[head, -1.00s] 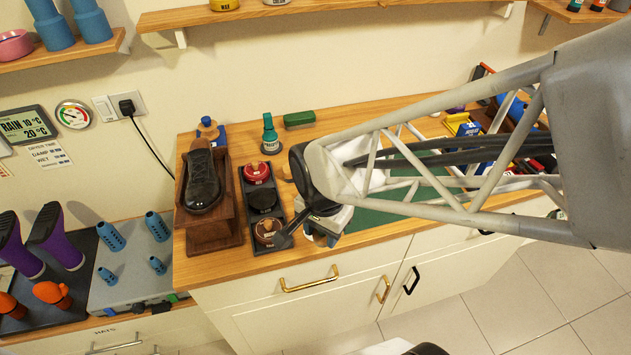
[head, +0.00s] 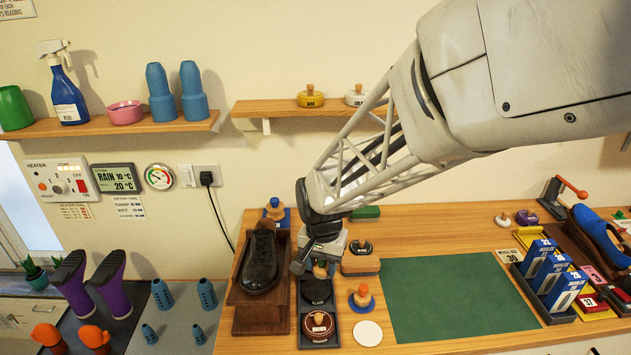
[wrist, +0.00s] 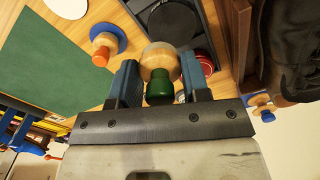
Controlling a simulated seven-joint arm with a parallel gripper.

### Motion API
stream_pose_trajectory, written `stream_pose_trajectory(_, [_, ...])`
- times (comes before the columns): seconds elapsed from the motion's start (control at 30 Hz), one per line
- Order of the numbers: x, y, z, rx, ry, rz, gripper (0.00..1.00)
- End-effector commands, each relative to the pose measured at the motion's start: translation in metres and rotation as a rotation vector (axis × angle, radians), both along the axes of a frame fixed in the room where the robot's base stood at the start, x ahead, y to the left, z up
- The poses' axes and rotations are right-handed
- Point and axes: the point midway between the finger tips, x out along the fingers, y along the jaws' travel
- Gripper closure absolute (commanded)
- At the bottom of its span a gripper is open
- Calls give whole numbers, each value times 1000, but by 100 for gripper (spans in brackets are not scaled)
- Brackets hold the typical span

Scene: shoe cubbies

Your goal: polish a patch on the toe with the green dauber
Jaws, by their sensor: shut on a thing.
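My gripper (head: 318,268) is shut on the green dauber, seen in the wrist view as a green knob (wrist: 158,88) with a pale round wooden body (wrist: 160,60) between the two blue fingers. It hangs over the dark tin tray beside the shoe, near the black tin (head: 316,291); I cannot tell whether it touches the tin. The black shoe (head: 260,262) stands on a wooden stand (head: 262,316) just left of the tray, toe toward the front. Its side shows dark in the wrist view (wrist: 297,40).
A brown tin (head: 318,326) sits at the tray's front. To the right are a blue dauber with an orange knob (head: 361,297), a white disc (head: 367,333) and a green mat (head: 455,297). A blue-based dauber (head: 275,212) stands behind the shoe.

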Motion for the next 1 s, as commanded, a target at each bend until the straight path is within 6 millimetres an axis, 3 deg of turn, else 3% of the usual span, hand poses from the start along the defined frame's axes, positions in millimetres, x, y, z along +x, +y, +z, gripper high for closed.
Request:
stream_pose_trajectory(0.23, [16, 10, -2, 0, 1, 48, 76])
stream_pose_trajectory(1.0, [17, 11, -12, 0, 1, 52, 76])
